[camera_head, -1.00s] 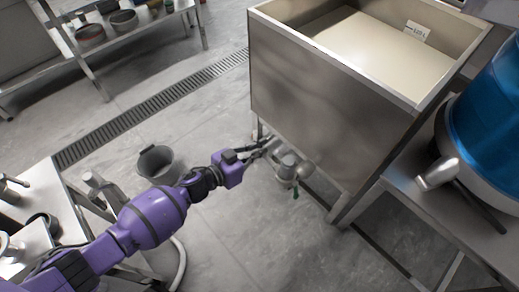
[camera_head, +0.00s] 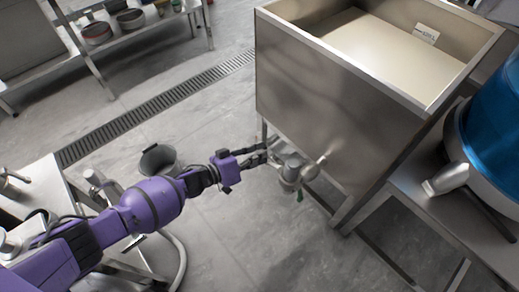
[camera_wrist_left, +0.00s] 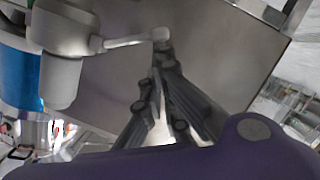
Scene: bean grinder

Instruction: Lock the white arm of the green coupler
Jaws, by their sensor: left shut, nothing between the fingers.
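The coupler (camera_head: 291,173) is a grey metal fitting low at the front of the steel tank, with a small green part (camera_head: 299,195) hanging below it. A pale knobbed piece (camera_head: 321,160) sticks out to its right. In the left wrist view the grey fitting (camera_wrist_left: 64,50) is at upper left, and a pale arm (camera_wrist_left: 130,41) reaches right from it. My left gripper (camera_head: 266,156) is shut and empty, just left of the coupler. In the wrist view its fingertips (camera_wrist_left: 160,58) are close below the arm's end; contact cannot be told. My right gripper is not in view.
The steel tank (camera_head: 320,85) rises directly behind the coupler. A grey bucket (camera_head: 158,160) stands on the floor by my left arm. Steel tables flank at left (camera_head: 35,195) and right (camera_head: 405,190), the right one with a blue container (camera_head: 490,110). The floor between is mostly clear.

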